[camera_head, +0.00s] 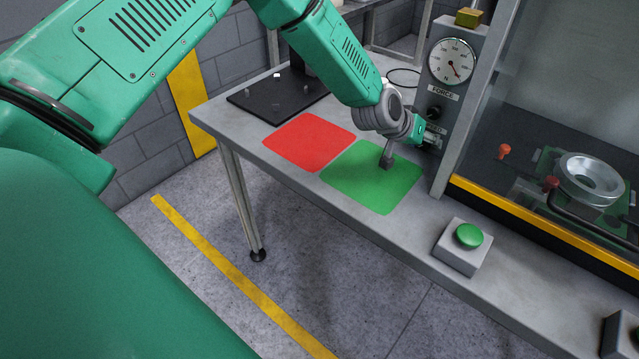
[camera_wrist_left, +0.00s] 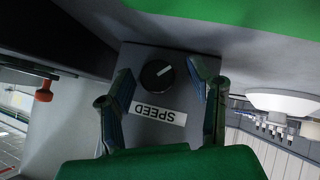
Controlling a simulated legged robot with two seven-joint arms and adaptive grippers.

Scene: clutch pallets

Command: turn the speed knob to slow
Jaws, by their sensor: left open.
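The speed knob (camera_wrist_left: 157,74) is a round black dial with a white pointer line, on a grey panel. In the left wrist view its line points to the upper right. The white SPEED label (camera_wrist_left: 159,111) appears upside down just below it. My left gripper (camera_wrist_left: 162,80) is open, with one finger on each side of the knob. I cannot tell whether either finger touches it. In the head view my left gripper (camera_head: 417,132) is at the SPEED label (camera_head: 436,128) on the panel's lower part and hides most of the knob. My right gripper is not in view.
Above is another black knob (camera_head: 434,112) under the FORCE label (camera_head: 443,92) and a round gauge (camera_head: 451,61). A green mat (camera_head: 372,182) and red mat (camera_head: 308,142) lie on the bench. A green button box (camera_head: 462,250) stands right, before a glazed enclosure (camera_head: 560,90).

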